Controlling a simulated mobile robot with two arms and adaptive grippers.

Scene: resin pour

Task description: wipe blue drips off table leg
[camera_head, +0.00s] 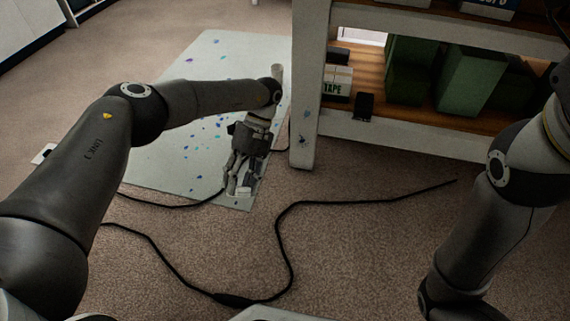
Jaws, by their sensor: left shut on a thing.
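The white table leg (305,80) stands upright right of centre, its foot on the carpet. Small dark bluish drips (303,140) show low on its front face. My left gripper (240,188) points down over the near end of the spotted sheet, left of the leg and apart from it. It is shut on a small pale thing, mostly hidden by the fingers; I cannot tell if it is a cloth. My right arm (490,200) comes down at the right; its gripper is out of view.
A pale sheet (205,60) with blue, purple and green spots lies on the carpet. A black cable (283,235) loops across the floor in front. Green boxes (470,80) and a box marked TAPE (337,85) stand on the wooden lower shelf, beside a small black object (365,106).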

